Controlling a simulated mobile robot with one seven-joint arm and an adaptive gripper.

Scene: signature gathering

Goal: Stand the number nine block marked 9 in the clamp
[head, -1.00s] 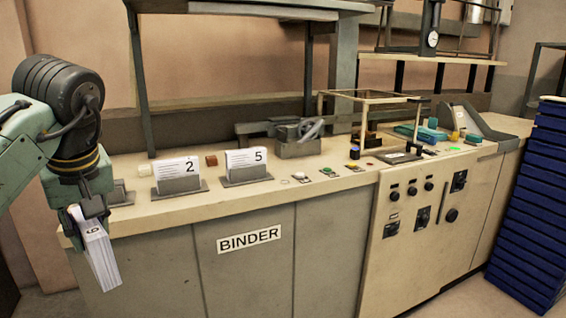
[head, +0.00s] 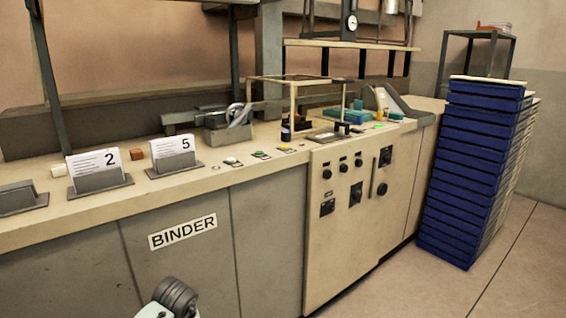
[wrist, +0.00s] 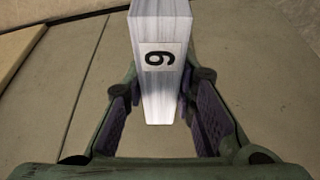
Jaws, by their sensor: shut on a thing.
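The number nine block (wrist: 158,75) is a white stack of pages with a black digit on a pale label, seen turned in the wrist view. My gripper (wrist: 158,112) is shut on it, one dark pad at each side. The block's far end runs out of the top of the wrist view. The gripper and block are outside the head view. A grey vise-like device with a metal handle, which looks like the clamp (head: 228,132), stands on the counter in the head view, apart from the block.
An empty-looking holder (head: 20,200) is at far left. A wire frame (head: 295,80) stands right of the clamp. Blue trays (head: 480,165) are stacked at right.

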